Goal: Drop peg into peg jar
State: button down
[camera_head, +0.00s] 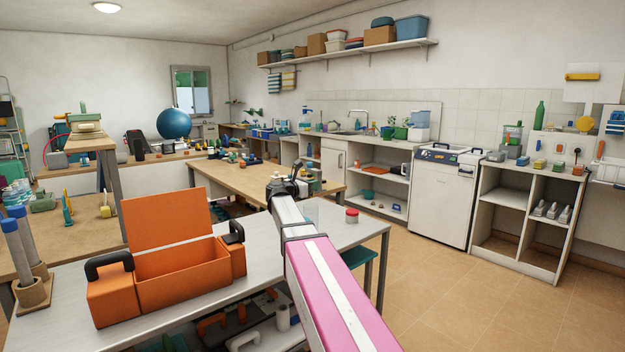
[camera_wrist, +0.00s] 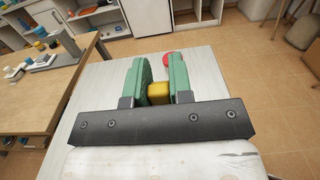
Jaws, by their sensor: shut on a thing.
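My gripper (camera_wrist: 158,68) shows in the wrist view with two green fingers. They are shut on a small yellow block-like piece, the likely peg (camera_wrist: 158,93). Above the gripper in that picture, a round red thing (camera_wrist: 168,56) shows partly behind the right finger. In the head view, a small jar with a red lid (camera_head: 352,216) stands on the light grey table (camera_head: 376,232), to the right of my arm. It appears to be the same red thing. I cannot tell whether it is the peg jar. In the head view my arm hides the fingers and the held piece.
An open orange toolbox (camera_head: 181,284) with black handles stands on the same table at left. A wooden table (camera_head: 215,177) with small items lies behind. Tiled floor (camera_head: 465,285) is clear at right.

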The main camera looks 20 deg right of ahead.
jog(key=shift+f, duration=2.65)
jog(key=c, duration=0.9)
grip_release()
jog(key=shift+c, duration=0.2)
jog(key=shift+r, duration=0.1)
notch_tip(320, 180, up, 7)
jog(key=shift+d, duration=0.1)
